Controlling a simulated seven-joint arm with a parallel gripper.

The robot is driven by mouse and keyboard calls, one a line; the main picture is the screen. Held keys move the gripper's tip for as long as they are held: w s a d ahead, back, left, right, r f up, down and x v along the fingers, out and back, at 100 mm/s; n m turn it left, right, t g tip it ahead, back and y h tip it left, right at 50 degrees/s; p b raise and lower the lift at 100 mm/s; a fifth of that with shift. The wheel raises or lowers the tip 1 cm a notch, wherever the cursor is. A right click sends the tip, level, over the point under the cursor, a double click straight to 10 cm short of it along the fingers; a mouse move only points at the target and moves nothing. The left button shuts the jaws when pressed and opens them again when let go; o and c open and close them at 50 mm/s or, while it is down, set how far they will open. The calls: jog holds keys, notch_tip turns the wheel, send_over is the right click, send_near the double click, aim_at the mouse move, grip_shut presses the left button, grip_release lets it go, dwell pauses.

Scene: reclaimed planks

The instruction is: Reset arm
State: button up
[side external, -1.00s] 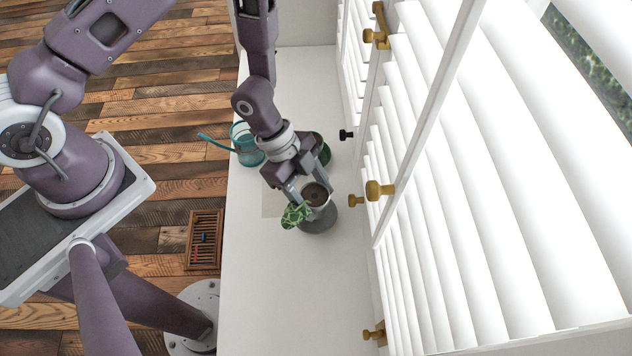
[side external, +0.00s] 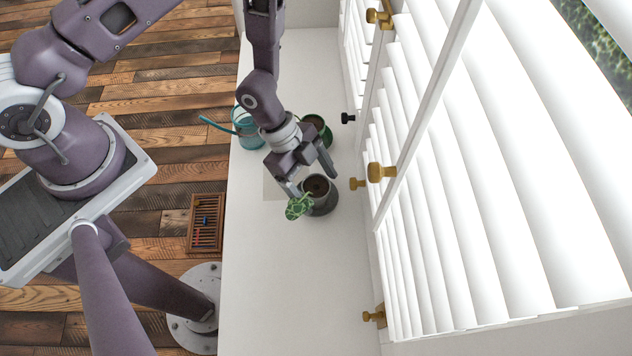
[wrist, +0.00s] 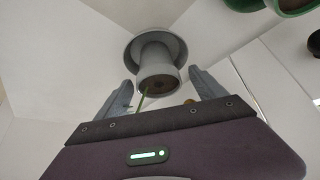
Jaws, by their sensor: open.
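My gripper (side external: 312,176) is open above the white sill, with its fingers apart and nothing between them that I can see held. A grey plant pot (side external: 322,205) with dark soil and a patterned green leaf (side external: 298,207) stands on the sill just below and in front of the fingertips. In the wrist view the grey pot (wrist: 158,60) shows ahead, between and beyond the two fingers (wrist: 162,92), with a green stem near its soil. Whether a finger touches the pot is hard to tell.
A teal watering can (side external: 247,128) and a green pot (side external: 316,130) stand behind my gripper on the white sill (side external: 275,290). White louvred shutters (side external: 480,200) with brass knobs (side external: 380,172) line the right side. The sill's near part is clear.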

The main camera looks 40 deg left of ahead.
jog(key=w+a+r+n+t+y, duration=0.25)
jog(key=a+r, duration=0.45)
jog(key=r, duration=0.4)
jog(key=w+a+r+n+t+y, duration=0.2)
jog(key=w+a+r+n+y, duration=0.15)
jog(key=a+r, duration=0.5)
jog(key=s+a+r+n+y, duration=0.1)
jog(key=s+a+r+n, duration=0.2)
jog(key=r, duration=1.2)
jog(key=s+n, duration=0.3)
jog(key=s, duration=0.3)
jog(key=shift+a+r+y, duration=0.2)
jog(key=shift+r+y, duration=0.1)
jog(key=shift+r, duration=0.1)
jog(key=s+d+r+n, duration=0.1)
jog(key=s, duration=0.2)
jog(key=s+r+n+h, duration=0.1)
jog(key=s, duration=0.3)
jog(key=s+d+r+n, duration=0.1)
jog(key=s+n, duration=0.1)
jog(key=s, duration=0.1)
jog(key=shift+s+d+r+h, duration=0.2)
jog(key=shift+s+d+h, duration=0.1)
jog(key=c, duration=0.3)
jog(key=shift+s, duration=0.1)
jog(key=c, duration=0.7)
jog(key=shift+c, duration=0.2)
